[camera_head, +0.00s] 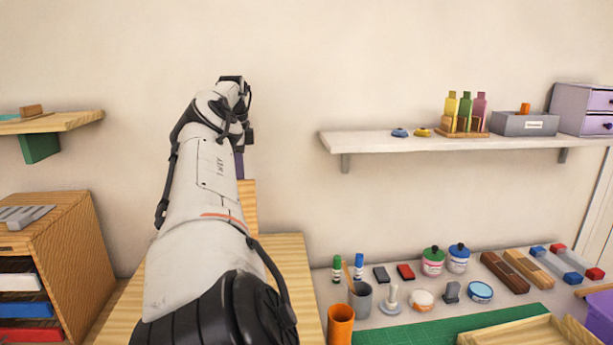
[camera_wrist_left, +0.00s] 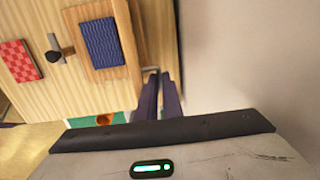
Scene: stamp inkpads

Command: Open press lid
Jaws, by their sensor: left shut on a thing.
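The wooden press stands behind my left arm in the head view. Part of its base (camera_head: 285,275) shows to the right of the arm, and an upright wooden piece, seemingly the lid (camera_head: 249,205), rises above it. My left gripper (camera_wrist_left: 160,82) is shut on the panel's edge. In the head view its fingers (camera_head: 240,160) are partly hidden behind my wrist. My right gripper is out of view.
A wooden cabinet (camera_head: 60,235) stands at the left below a small shelf (camera_head: 70,121). A wall shelf (camera_head: 380,141) with bottles and boxes is at the right. An orange cup (camera_head: 340,325), stamps and ink jars crowd the table right of the press. A green mat (camera_head: 410,333) lies in front.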

